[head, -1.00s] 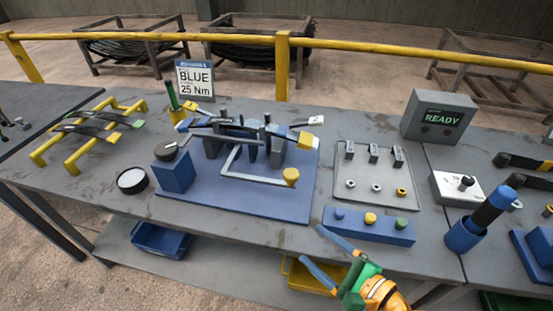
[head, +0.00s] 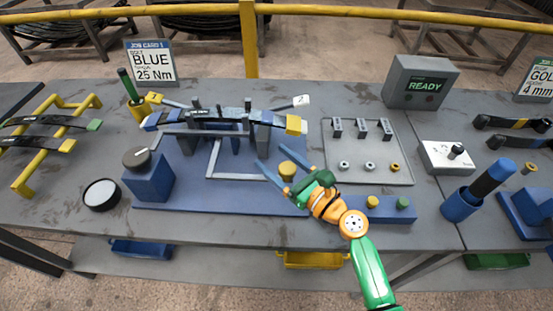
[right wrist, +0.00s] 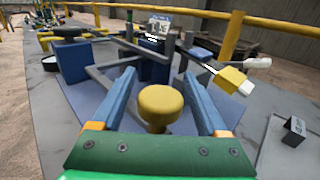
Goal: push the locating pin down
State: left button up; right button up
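The blue fixture (head: 170,195) carries a dark leaf spring (head: 220,115) across its upright supports. A yellow knob (head: 287,168) stands at the fixture's front right, beside the end of a grey bar (head: 235,177). I cannot tell for certain which part is the locating pin. My right gripper (head: 285,162) is open, its blue fingers on either side of the yellow knob. In the right wrist view, the knob (right wrist: 160,104) is between the spread fingers, with a visible gap on each side. The knob's lower stem is partly hidden. My left gripper is not in view.
A blue box with a black dial (head: 137,158) stands at the fixture's left. A grey tool board (head: 365,150) and a button bar (head: 400,210) lie to the right. A READY box (head: 420,83) and a BLUE 25 Nm card (head: 151,62) stand behind.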

jog(key=shift+s+d+r, duration=0.1)
jog(key=shift+s+d, duration=0.1)
jog(key=c, duration=0.7)
grip_shut()
